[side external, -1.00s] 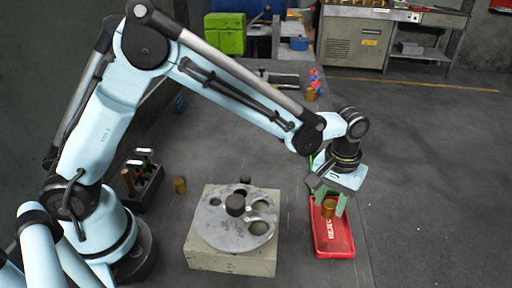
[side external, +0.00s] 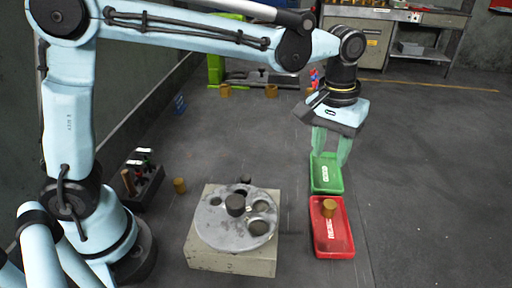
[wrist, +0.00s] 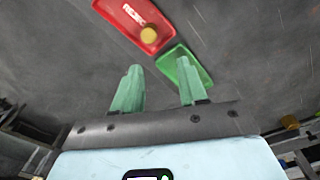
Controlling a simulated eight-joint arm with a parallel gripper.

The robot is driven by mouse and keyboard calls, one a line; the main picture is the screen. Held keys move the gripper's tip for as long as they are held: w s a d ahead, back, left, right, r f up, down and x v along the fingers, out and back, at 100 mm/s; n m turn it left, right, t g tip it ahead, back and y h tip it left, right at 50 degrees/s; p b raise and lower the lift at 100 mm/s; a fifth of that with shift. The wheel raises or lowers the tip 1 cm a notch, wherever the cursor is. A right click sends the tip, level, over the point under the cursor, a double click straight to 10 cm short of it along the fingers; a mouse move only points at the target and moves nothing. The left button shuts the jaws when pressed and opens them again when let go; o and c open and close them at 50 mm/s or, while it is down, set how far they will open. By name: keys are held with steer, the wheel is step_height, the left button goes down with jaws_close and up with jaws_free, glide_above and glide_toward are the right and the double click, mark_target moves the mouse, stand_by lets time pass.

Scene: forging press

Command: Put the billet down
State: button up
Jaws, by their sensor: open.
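A brass-coloured billet (side external: 329,208) stands in the far part of the red tray (side external: 334,246). In the wrist view the billet (wrist: 149,34) shows inside the red tray (wrist: 130,18), beyond my fingers. My gripper (side external: 329,158) is raised above the green tray (side external: 326,186), behind the red one. Its two green fingers are spread apart with nothing between them. In the wrist view my gripper (wrist: 157,80) is also empty, and the green tray (wrist: 197,58) lies past the right finger.
A round grey die plate on a block (side external: 214,228) stands left of the trays. More billets (side external: 271,91) stand at the back. The floor right of the trays is clear.

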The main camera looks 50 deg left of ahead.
steer(key=s+a+f+m+t, duration=0.1)
steer(key=s+a+t, duration=0.5)
steer(key=s+a, duration=0.6)
steer(key=a+m, duration=0.1)
steer(key=a, duration=0.2)
steer(key=shift+a+m+t, duration=0.3)
steer(key=shift+a, duration=0.05)
